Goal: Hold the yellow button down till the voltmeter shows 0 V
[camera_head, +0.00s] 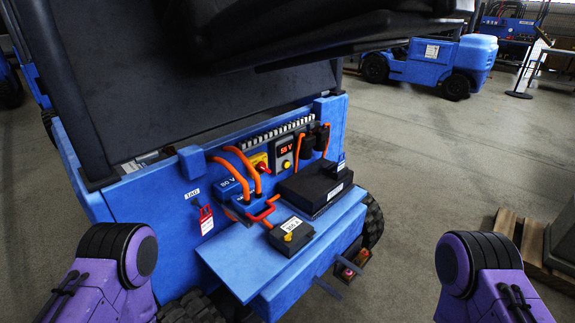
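The voltmeter (286,149) is a dark panel on the back of a blue vehicle, with a lit orange-red display that seems to read 56 V. A small yellow button (287,164) sits just below the display. Nothing touches the button. Another small yellow spot shows on the dark box (291,231) on the blue shelf; I cannot tell what it is. Purple links of my arms show at the lower left and lower right, well apart from the panel. Neither of my grippers is in view.
A yellow plate with a red switch (262,168) and orange cables (233,167) are left of the voltmeter. A black box (314,187) lies on the blue shelf (230,262) in front. A dark seat overhangs above. Floor to the right is mostly clear, with a wooden pallet (507,224).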

